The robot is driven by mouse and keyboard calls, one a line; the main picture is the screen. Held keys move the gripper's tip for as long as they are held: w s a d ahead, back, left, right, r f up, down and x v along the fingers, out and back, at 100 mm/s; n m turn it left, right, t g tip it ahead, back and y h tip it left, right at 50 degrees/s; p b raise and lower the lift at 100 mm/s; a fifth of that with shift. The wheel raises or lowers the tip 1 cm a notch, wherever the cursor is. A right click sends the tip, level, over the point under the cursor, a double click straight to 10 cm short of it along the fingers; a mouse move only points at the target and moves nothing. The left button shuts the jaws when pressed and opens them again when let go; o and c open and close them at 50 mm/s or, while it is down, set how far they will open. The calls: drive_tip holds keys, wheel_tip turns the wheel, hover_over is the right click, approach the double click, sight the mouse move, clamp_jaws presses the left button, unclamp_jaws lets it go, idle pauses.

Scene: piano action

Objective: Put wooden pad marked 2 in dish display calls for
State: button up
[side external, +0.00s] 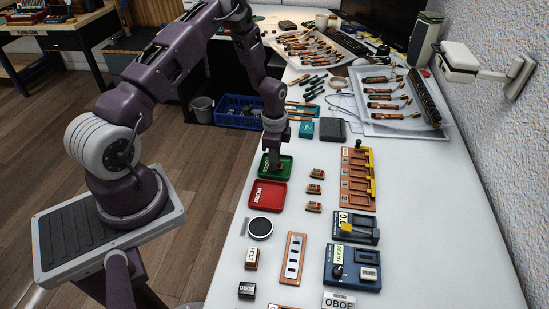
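My gripper (278,161) points down over the green dish (284,177), with its fingertips at or just above the dish. A small reddish-brown piece, probably a wooden pad, shows at the fingertips. I cannot tell whether it is gripped or lies in the dish. The red dish (268,204), marked WORN, sits just in front of the green one and looks empty. Three small wooden pads with red tops, the far pad (317,173), the middle pad (314,188) and the near pad (313,207), stand in a row to the right. Their numbers are too small to read.
An orange slotted rack (358,195) stands right of the pads. Blue boxes, one labelled READY (352,268), sit nearer. A round black-topped disc (260,228), small blocks and a slotted wooden strip (294,258) lie in front.

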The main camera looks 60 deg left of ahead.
drive_tip(key=shift+o, duration=1.3)
drive_tip(key=s+d+r+n+t, duration=0.1)
drive_tip(key=d+r, duration=0.1)
drive_tip(key=r, duration=1)
drive_tip(key=s+d+r+n, duration=0.1)
drive_tip(key=s+d+r, duration=0.15)
drive_tip(key=r, duration=1.05)
drive_tip(key=s+d+r+n+t+y, duration=0.1)
drive_tip(key=s+d+r+n+t, duration=0.15)
drive_tip(key=s+d+r, duration=0.55)
drive_tip(key=s+d+r+n+t, duration=0.1)
drive_tip(key=s+r+n, duration=0.1)
drive_tip(key=s, duration=0.4)
drive_tip(key=s+d+r+n+t+h, duration=0.1)
drive_tip(key=s+d+r+n, duration=0.1)
drive_tip(key=s, duration=0.4)
drive_tip(key=shift+s+d+r, duration=0.2)
drive_tip(key=shift+s, duration=0.1)
